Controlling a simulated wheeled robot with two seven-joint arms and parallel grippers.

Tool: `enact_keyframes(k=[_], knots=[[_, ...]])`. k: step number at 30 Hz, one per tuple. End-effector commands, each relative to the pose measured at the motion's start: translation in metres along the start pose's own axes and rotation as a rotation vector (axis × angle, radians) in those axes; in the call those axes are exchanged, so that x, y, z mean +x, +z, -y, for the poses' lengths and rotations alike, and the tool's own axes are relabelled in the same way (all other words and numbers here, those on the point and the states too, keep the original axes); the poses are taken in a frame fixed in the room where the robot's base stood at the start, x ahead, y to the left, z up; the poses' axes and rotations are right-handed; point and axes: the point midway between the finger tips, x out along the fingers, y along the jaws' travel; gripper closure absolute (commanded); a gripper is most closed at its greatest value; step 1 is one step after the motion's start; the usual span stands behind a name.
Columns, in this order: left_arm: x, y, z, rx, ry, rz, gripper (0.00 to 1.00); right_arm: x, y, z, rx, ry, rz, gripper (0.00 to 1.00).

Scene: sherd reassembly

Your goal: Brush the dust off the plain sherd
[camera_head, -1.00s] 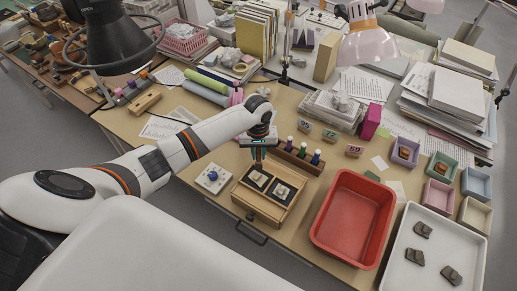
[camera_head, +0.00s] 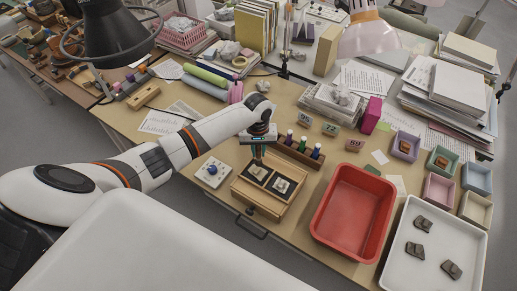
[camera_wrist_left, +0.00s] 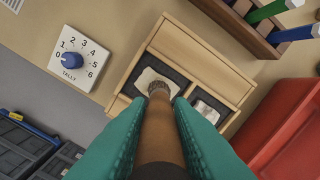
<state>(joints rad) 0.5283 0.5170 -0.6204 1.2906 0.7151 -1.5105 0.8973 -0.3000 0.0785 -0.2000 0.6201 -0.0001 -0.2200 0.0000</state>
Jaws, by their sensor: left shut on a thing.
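My left gripper (camera_head: 258,150) is above a wooden box and shut on a brush (camera_wrist_left: 158,130) with a brown handle. The wooden box (camera_wrist_left: 190,45) has two dark pads, each with a pale sherd. The brush's dark tip is at the sherd on the left pad (camera_wrist_left: 146,78), seeming to touch it, and covers part of it. The other sherd (camera_wrist_left: 207,110) lies on the right pad, partly behind a gripper finger; it also shows in the head view (camera_head: 281,185). I cannot tell which sherd is the plain one, nor see dust clearly. My right gripper is not in view.
A tally dial (camera_wrist_left: 75,58) with a blue knob, pointing near 0, stands left of the box. A rack of coloured bottles (camera_head: 300,150) stands behind it. A red tray (camera_head: 318,225) is to the right, then a white tray (camera_head: 398,270) with three dark sherds.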

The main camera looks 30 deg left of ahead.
Motion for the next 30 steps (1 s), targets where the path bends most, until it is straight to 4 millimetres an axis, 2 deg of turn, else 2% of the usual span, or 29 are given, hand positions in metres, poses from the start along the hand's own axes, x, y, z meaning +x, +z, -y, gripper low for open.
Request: enact_keyframes(k=[30], knots=[[0.021, 0.000, 0.000, 0.000, 0.000, 0.000, 1.00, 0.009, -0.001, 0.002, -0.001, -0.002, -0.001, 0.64]])
